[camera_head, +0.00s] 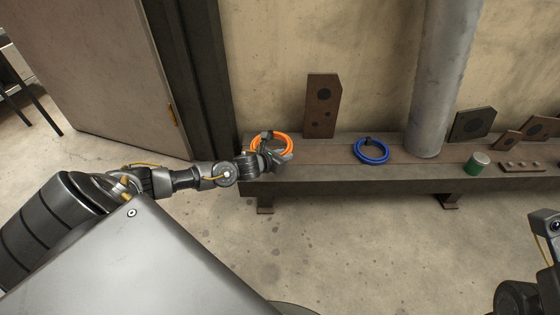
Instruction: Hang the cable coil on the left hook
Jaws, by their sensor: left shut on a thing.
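An orange cable coil (287,138) with a dark tie shows at the left end of the bench. My left gripper (280,156) reaches it from the left and is shut on its near side. The fingers cover part of the coil, and I cannot tell whether it is clear of the bench top. A second coil, a blue cable coil (372,160), lies on the bench to the right, apart from the gripper. I cannot make out a hook in this view. Only part of my right arm shows at the lower right edge, without its gripper.
The long low bench (330,185) runs along the wall. A brown plate (321,110) leans behind the coils. A grey pipe (440,80) stands to the right, with a green can (474,168) and a small block (522,167) beyond. Bench top between the coils is clear.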

